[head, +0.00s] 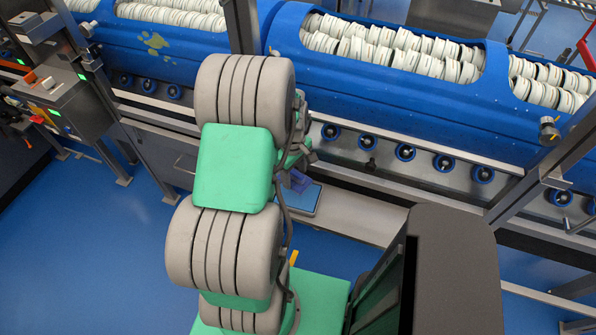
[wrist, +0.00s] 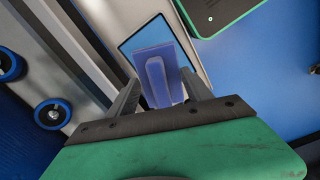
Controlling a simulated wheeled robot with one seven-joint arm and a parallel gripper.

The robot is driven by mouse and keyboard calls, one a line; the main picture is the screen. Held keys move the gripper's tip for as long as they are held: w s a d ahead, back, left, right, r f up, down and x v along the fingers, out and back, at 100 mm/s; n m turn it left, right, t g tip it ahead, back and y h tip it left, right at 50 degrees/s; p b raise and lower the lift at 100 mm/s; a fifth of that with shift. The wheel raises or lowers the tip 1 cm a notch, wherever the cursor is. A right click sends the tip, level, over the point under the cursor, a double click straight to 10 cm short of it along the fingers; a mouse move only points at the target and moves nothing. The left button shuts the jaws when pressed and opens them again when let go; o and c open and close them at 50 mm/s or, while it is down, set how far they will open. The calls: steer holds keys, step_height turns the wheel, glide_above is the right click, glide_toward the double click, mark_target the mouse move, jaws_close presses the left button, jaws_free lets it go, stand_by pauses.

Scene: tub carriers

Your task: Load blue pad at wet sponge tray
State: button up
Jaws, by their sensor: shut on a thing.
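My gripper (wrist: 160,92) is shut on the blue pad (wrist: 152,58), a violet-blue block that stands out beyond the fingers in the wrist view. The pad also shows in the head view (head: 299,181), just right of my arm. The wet sponge tray (wrist: 160,28) is a flat, light blue rectangle with a dark rim, behind the pad in the wrist view. In the head view the tray (head: 308,203) lies on a pale ledge, partly hidden by my arm. The pad overlaps the tray in both views; I cannot tell whether they touch.
The pale ledge (head: 350,222) runs along the front of the large blue tub machines (head: 420,100), which hold many white discs. Blue-ringed rollers (head: 405,152) line the machine below. A control box (head: 55,90) stands at the left. Blue floor (head: 90,250) is open at the lower left.

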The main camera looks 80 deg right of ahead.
mark_target(298, 186)
steer(key=shift+s, duration=0.55)
steer(key=shift+a+f, duration=0.1)
steer(key=shift+f, duration=0.05)
steer(key=shift+f+b, duration=2.15)
steer(key=shift+f, duration=0.65)
steer(key=shift+f+b, duration=0.35)
steer(key=shift+f, duration=0.15)
steer(key=shift+r+p, duration=2.5)
steer(key=shift+r, duration=1)
